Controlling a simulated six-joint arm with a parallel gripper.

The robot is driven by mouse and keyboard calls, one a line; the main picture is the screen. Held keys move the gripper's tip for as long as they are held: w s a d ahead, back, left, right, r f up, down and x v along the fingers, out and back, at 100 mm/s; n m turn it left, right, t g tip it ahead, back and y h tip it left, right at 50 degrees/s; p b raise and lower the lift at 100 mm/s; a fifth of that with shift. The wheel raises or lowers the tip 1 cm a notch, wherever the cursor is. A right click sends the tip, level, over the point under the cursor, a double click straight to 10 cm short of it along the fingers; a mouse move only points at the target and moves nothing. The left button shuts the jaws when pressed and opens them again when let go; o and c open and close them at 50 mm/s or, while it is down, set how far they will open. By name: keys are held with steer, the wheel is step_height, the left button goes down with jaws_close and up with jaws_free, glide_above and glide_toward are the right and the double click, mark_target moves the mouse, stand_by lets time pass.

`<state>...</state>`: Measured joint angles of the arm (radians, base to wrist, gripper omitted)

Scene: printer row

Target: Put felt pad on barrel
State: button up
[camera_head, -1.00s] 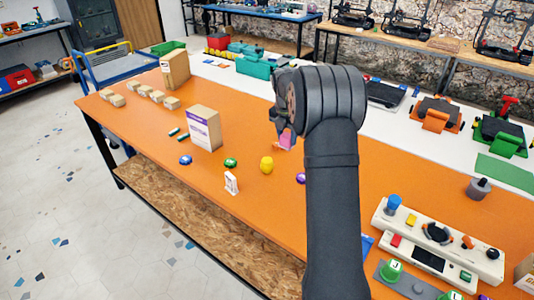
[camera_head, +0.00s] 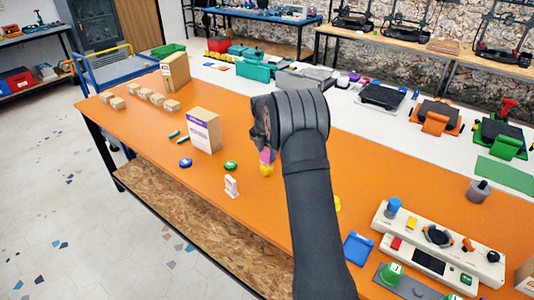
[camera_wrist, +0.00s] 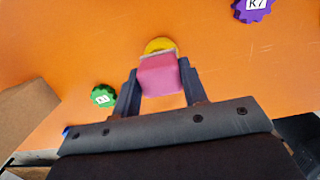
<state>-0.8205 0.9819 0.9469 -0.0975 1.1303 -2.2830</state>
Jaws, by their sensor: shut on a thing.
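The felt pad appears to be the pink block (camera_wrist: 160,76) between my fingers. My gripper (camera_wrist: 158,88) is shut on it, with one finger on each side. The pad also shows under my gripper in the head view (camera_head: 266,156). The yellow barrel (camera_head: 266,171) stands on the orange table, directly below the pad in that view. In the wrist view the barrel (camera_wrist: 159,44) shows just beyond the pad and is partly hidden by it. A pale edge shows between them. I cannot tell whether they touch.
A green token (camera_head: 231,166), a blue token (camera_head: 185,163) and a small white stand (camera_head: 231,186) are left of the barrel. A tall box (camera_head: 202,130) stands farther left. A purple token (camera_wrist: 253,9) lies at upper right in the wrist view. A control panel (camera_head: 432,250) is at right.

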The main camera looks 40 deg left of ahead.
mark_target(265, 154)
steer(key=shift+f, duration=0.15)
steer(key=o, duration=1)
steer(key=shift+c, duration=0.2)
step_height(265, 154, up, 12)
steer(key=s, duration=0.1)
steer(key=shift+s, duration=0.2)
